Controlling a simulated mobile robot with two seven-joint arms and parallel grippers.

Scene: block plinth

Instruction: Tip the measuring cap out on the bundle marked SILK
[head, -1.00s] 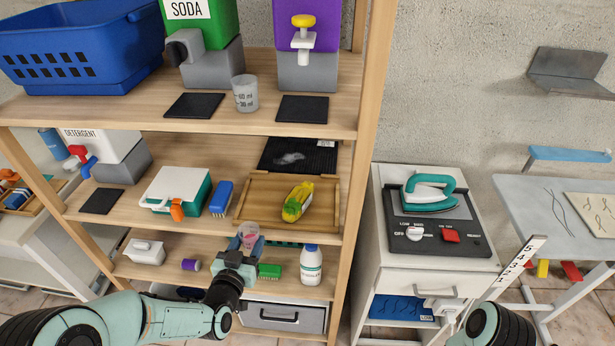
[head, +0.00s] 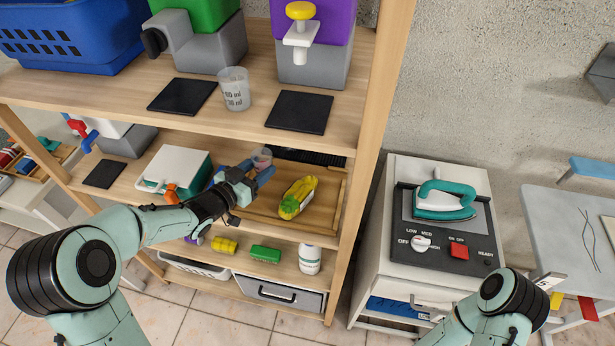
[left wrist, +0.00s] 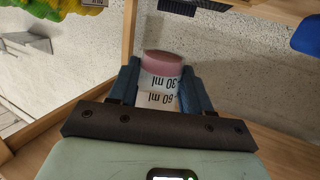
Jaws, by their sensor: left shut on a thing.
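A clear measuring cap with pink content (head: 262,157) is held by my left gripper (head: 252,172) in front of the middle shelf. In the left wrist view the cap (left wrist: 162,80) sits between the two blue fingers of the gripper (left wrist: 162,88), with 30 ml and 60 ml marks. A yellow and green bundle (head: 298,198) lies on a wooden tray (head: 246,211), right of the gripper and apart from it. Part of it shows at the top left of the left wrist view (left wrist: 65,5). I cannot read any SILK mark. My right gripper is out of view.
A white-lidded teal box (head: 180,168) stands left of the gripper. Another measuring cup (head: 234,90) stands on the shelf above, between two black mats. A wooden upright (head: 378,120) bounds the shelf on the right. An iron (head: 444,200) sits on the white cabinet.

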